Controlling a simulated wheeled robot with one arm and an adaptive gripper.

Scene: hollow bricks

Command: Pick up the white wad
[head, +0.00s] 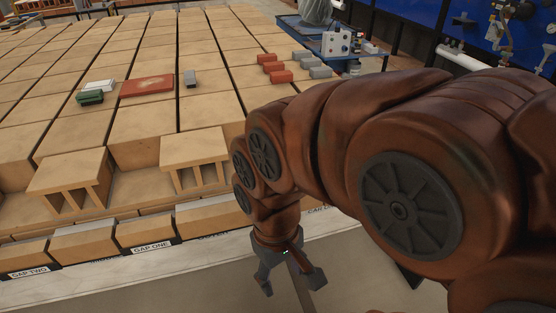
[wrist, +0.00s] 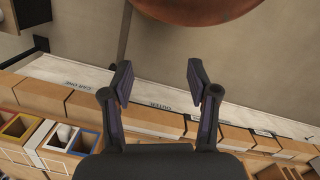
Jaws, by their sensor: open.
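A small rounded white thing (wrist: 64,132), which looks like the white wad, sits inside a white-rimmed hollow opening (wrist: 42,143) at the lower left of the wrist view. I cannot make out its full shape. I cannot find it in the head view. My gripper (head: 290,283) hangs in front of the brick rows, low in the head view. In the wrist view my gripper (wrist: 160,72) has its two fingers wide apart with nothing between them. The white thing is apart from the fingers, to their lower left.
Rows of tan bricks (head: 60,60) fill the left, with hollow ones (head: 75,175) at the front edge. A green block (head: 90,98), a red slab (head: 147,87) and several small red and grey blocks (head: 281,76) lie on top. A blue-edged cart (head: 300,30) stands behind.

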